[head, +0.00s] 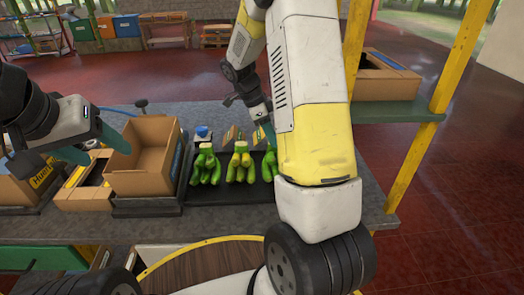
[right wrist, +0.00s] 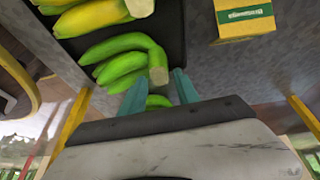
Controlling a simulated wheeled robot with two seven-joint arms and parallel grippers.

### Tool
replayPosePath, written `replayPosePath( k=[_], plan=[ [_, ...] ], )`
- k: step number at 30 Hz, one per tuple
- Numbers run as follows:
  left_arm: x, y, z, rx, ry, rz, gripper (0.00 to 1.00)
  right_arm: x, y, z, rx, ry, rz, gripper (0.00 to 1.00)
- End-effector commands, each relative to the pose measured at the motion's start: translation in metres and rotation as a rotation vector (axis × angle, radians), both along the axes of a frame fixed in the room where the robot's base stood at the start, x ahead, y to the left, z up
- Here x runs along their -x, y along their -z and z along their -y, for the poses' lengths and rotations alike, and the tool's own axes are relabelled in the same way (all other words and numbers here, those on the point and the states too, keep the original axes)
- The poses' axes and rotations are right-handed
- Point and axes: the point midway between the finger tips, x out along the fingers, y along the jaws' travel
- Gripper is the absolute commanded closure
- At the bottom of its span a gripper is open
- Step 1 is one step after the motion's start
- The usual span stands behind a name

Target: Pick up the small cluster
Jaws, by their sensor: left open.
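Three banana clusters lie side by side on a black tray (head: 232,195): a green left cluster (head: 206,166), a yellow-green middle cluster (head: 240,165), and a green right cluster (head: 268,167), partly hidden by my right arm. I cannot tell for sure which is the small one. My right gripper (head: 265,133) is at the right cluster's upper end. In the right wrist view, its two teal fingers (right wrist: 159,92) are apart, one either side of the stem end of a green cluster (right wrist: 128,58). My left gripper (head: 106,154) is open and empty, beside the cardboard box.
An open cardboard box (head: 145,172) stands left of the tray, with more boxes (head: 82,192) further left. A blue round object (head: 202,132) is behind the tray. A yellow box with a green label (right wrist: 243,18) shows in the right wrist view. A yellow post (head: 412,160) stands right.

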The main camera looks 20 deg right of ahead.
Motion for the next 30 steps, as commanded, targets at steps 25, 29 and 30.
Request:
replayPosePath(
  k=[25, 29, 30],
  plan=[
    [0.0001, -0.0001, 0.0, 0.0, 0.0, 0.0, 0.37, 0.0016, 0.0156, 0.0058, -0.001, -0.003, 0.001, 1.0],
    [0.0001, -0.0001, 0.0, 0.0, 0.0, 0.0, 0.37, 0.0015, 0.0147, 0.0058, -0.001, -0.002, 0.002, 1.0],
    [0.0001, -0.0001, 0.0, 0.0, 0.0, 0.0, 0.37, 0.0014, 0.0131, 0.0058, -0.001, -0.002, 0.002, 1.0]
  ],
)
